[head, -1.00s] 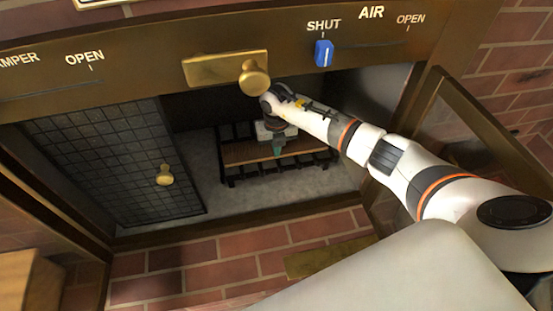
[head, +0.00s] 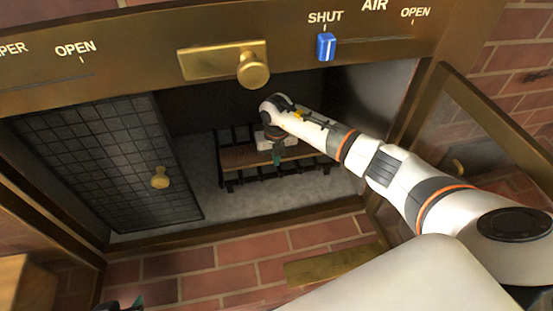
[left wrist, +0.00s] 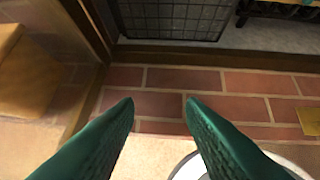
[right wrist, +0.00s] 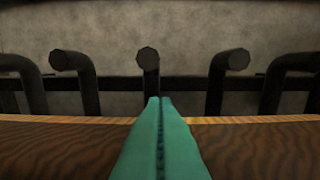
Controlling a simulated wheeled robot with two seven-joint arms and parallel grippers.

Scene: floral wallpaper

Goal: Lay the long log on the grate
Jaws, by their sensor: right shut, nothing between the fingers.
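The long brown log (head: 238,156) lies across the black grate (head: 262,182) inside the fireplace. It also shows in the right wrist view (right wrist: 60,145), with the dark bar ends of the grate (right wrist: 148,62) beyond its edge. My right gripper (head: 277,158) is at the log, its green fingers shut together and empty. In the right wrist view the fingertips (right wrist: 160,100) overlap the log's far edge; I cannot tell whether they touch it. My left gripper (left wrist: 160,103) is open and empty, outside above the brick hearth; only its tip shows at the head view's bottom edge.
A mesh screen (head: 105,160) with a brass knob covers the left of the opening. The brass-framed lintel (head: 140,65) carries a knob (head: 253,70) and a blue slider (head: 326,46). A glass door stands open at right (head: 490,130). A wooden block (left wrist: 25,70) is at far left.

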